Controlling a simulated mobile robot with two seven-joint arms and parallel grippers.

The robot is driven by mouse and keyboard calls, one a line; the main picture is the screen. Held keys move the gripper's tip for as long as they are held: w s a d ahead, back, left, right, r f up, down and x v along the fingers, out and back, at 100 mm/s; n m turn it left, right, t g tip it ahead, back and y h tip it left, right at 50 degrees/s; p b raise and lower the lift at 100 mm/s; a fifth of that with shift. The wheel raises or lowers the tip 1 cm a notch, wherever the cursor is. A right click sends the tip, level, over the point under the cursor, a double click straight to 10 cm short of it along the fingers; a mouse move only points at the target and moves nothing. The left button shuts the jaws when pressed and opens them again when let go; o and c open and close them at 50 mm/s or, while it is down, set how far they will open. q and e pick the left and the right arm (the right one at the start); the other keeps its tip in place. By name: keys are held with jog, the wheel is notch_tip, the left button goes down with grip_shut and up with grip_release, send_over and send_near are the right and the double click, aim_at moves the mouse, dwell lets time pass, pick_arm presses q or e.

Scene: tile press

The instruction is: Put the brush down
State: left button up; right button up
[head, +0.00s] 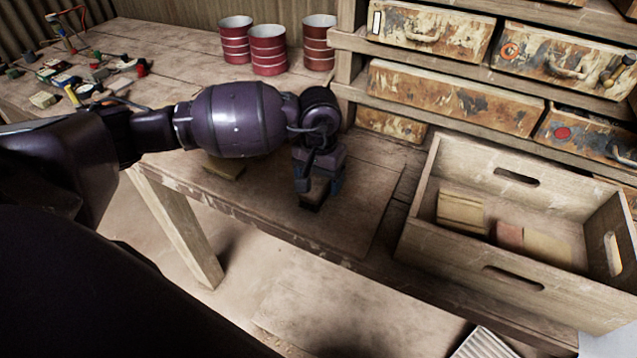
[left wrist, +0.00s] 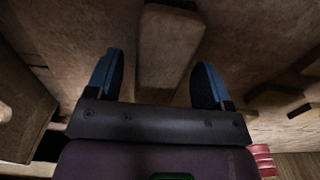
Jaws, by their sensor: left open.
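My left gripper (head: 318,185) points down over the front of the workbench, on a board-like patch of its top. Its two blue fingers stand apart in the left wrist view (left wrist: 157,82). A brown block-shaped thing, which seems to be the brush (left wrist: 168,45), lies between and beyond the fingertips there, with a gap on each side. In the head view only a small dark-and-brown part of it (head: 313,199) shows under the fingers. Its bristles cannot be made out. My right gripper is not in view.
A wooden crate (head: 432,243) holding several blocks stands right of the gripper. A yellowish block (head: 223,168) lies left, under my arm. Red cans (head: 268,50) stand at the back. Drawers (head: 455,97) line the back right. Small clutter (head: 70,80) covers the far left.

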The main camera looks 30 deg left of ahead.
aim_at(319, 180)
pick_arm(q)
notch_tip(319, 180, up, 10)
dwell(0.4)
dwell(0.4)
